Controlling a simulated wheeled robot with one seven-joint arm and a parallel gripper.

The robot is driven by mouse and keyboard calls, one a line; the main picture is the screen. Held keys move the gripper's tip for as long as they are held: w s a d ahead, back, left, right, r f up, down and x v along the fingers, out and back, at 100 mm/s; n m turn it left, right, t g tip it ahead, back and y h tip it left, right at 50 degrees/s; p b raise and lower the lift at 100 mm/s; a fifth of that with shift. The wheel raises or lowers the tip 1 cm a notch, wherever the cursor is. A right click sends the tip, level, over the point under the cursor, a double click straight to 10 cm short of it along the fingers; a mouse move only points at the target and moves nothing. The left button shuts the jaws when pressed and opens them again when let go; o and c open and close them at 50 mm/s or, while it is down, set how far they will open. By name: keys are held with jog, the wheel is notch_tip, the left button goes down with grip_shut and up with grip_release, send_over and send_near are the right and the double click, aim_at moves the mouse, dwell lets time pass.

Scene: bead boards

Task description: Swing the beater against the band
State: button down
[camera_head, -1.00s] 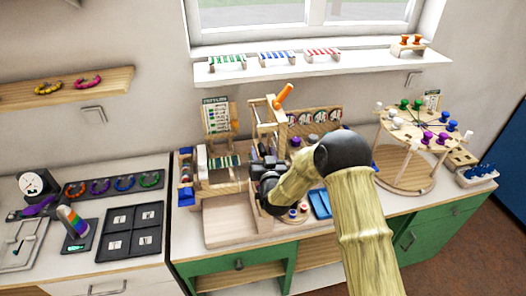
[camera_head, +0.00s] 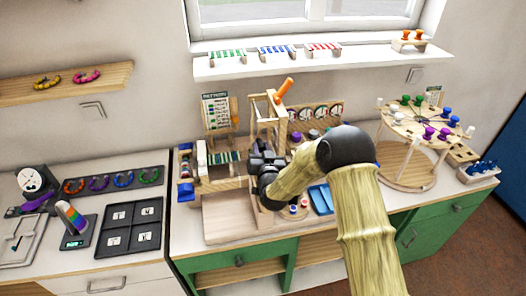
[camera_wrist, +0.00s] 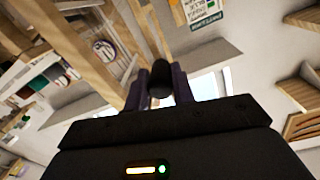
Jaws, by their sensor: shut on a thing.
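The band loom (camera_head: 262,110) is a wooden frame on the green counter, with an orange handle (camera_head: 284,90) on top. The striped band (camera_head: 222,158) lies across its left side. My gripper (camera_head: 257,161) is at the front middle of the loom, just right of the striped band. In the wrist view my gripper (camera_wrist: 161,90) is shut on a dark, rounded grip, which looks like the beater's handle (camera_wrist: 159,76). The rest of the beater is hard to separate from the wooden frame bars. My arm and wrist hide the loom's lower right part.
A shallow wooden tray (camera_head: 228,222) sits in front of the loom. A blue tray (camera_head: 320,200) lies to the right. A round peg stand (camera_head: 405,165) stands farther right. The window sill (camera_head: 330,62) is above, and a pattern card (camera_head: 216,108) stands behind.

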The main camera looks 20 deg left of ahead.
jog(key=m+b, duration=0.1)
jog(key=a+b, duration=0.1)
jog(key=b, duration=0.1)
jog(key=shift+s+f+m, duration=0.1)
jog(key=shift+s+m, duration=0.2)
jog(key=shift+m, duration=0.1)
jog(key=shift+s+a+r+m+b, duration=0.25)
jog(key=shift+a+r+m+b, duration=0.15)
jog(key=shift+m, duration=0.2)
